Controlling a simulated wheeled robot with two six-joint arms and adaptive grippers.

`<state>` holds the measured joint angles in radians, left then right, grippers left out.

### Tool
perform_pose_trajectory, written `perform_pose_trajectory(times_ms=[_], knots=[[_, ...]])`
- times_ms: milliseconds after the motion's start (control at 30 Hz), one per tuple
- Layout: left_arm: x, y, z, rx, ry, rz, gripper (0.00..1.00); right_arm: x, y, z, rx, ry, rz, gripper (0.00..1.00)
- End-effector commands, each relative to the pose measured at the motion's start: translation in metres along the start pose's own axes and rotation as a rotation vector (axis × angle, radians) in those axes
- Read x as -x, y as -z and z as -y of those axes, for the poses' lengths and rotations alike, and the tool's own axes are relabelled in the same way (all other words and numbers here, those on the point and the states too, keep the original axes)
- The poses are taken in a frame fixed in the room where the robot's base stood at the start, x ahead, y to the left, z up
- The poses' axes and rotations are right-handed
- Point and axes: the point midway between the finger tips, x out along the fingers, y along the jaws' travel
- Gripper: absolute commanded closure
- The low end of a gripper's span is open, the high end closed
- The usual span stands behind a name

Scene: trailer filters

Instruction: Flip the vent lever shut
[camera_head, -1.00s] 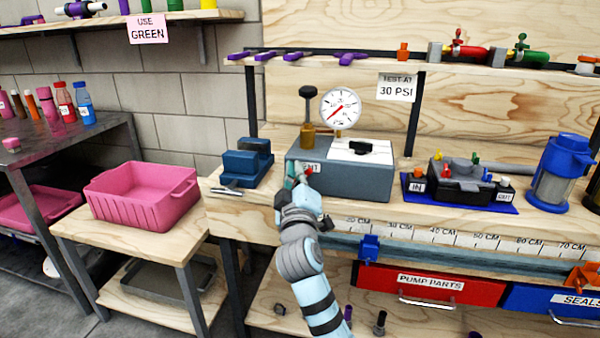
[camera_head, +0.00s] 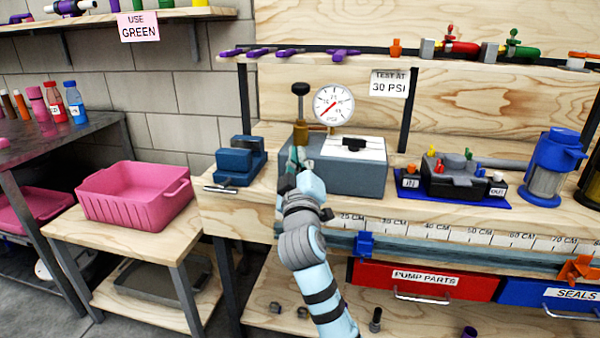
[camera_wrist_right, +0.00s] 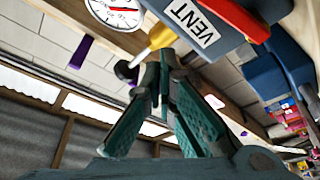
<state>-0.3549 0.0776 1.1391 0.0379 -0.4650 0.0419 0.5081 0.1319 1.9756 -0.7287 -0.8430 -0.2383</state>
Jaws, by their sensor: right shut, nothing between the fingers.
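The grey test box (camera_head: 357,179) stands on the workbench, with a round gauge (camera_head: 334,105) and a brass-and-black pump (camera_head: 300,132) at its left. My right gripper (camera_head: 293,158) is at the box's left front, hiding the VENT label there. In the right wrist view the VENT label (camera_wrist_right: 193,22) shows at the top, with the red vent lever (camera_wrist_right: 243,20) beside it. There my right gripper (camera_wrist_right: 166,62) has its teal fingers closed together at the tips, empty and apart from the lever. The lever is hidden in the head view. My left gripper is not in view.
A blue block-shaped device (camera_head: 236,163) stands left of the box. A black valve assembly on a blue mat (camera_head: 455,193) and a blue canister (camera_head: 552,165) stand to the right. A pink crate (camera_head: 134,203) sits on a lower table. The bench front beside the box is fairly clear.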

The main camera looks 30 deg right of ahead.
Motion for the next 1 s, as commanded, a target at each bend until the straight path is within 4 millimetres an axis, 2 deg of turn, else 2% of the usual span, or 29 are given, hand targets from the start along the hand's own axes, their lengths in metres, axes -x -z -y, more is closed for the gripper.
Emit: perform_pose_trajectory(times_ms=[100, 333, 1000], knots=[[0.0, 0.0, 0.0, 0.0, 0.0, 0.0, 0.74, -0.006, 0.019, -0.018, -0.004, -0.003, -0.003, 1.0], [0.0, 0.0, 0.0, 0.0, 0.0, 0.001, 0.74, -0.014, 0.039, -0.038, -0.001, 0.0, 0.0, 1.0], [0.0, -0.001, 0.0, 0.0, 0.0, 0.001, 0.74, -0.015, 0.042, -0.04, 0.0, 0.001, 0.0, 1.0]])
